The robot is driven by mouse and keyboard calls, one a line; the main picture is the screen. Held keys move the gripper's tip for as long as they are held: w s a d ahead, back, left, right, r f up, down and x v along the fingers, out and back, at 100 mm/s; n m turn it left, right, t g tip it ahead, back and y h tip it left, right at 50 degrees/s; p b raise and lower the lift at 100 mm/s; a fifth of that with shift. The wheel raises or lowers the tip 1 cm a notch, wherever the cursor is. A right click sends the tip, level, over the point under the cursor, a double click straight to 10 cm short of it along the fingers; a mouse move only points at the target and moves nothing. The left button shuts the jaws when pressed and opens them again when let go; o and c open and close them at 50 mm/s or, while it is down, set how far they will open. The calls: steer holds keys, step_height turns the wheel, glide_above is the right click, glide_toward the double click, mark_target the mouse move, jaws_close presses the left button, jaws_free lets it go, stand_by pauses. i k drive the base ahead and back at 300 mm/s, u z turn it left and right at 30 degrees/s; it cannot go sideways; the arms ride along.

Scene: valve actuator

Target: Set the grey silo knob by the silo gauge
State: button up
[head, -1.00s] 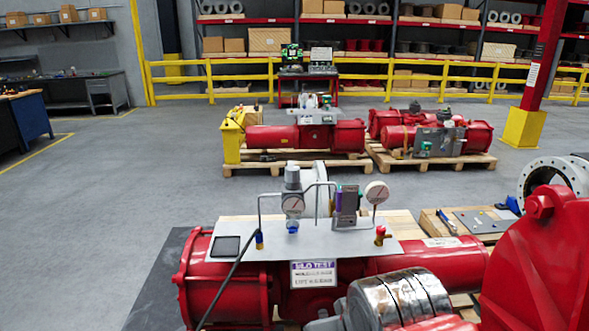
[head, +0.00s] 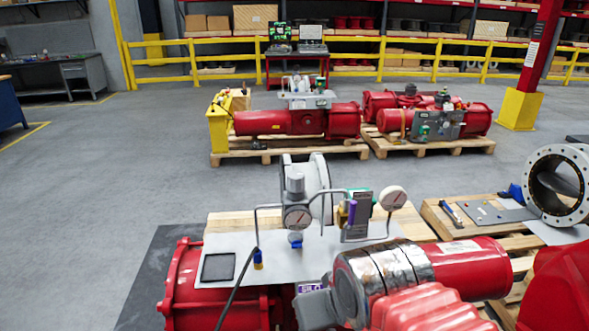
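A grey knob (head: 295,184) stands upright on top of a small regulator on the flat metal panel (head: 222,240). A second round gauge (head: 392,198) stands on a thin pipe to the right. I cannot tell for sure which one is the silo gauge. Both dial readings are too small to make out. A purple-and-white sign (head: 309,287) on the panel's front edge is mostly hidden; only "SILO" shows. My gripper is not recognisable in view, and nothing visibly touches the knob.
Bent pipes and a grey valve block (head: 356,215) stand close right of the knob. A black hose (head: 237,290) crosses the panel's front. A red actuator body (head: 205,290) lies under the panel. A large white-rimmed valve (head: 557,185) stands right. Open floor (head: 110,190) lies left.

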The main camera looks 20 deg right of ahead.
mark_target(296, 183)
steer(key=u, duration=0.05)
steer(key=i, duration=0.85)
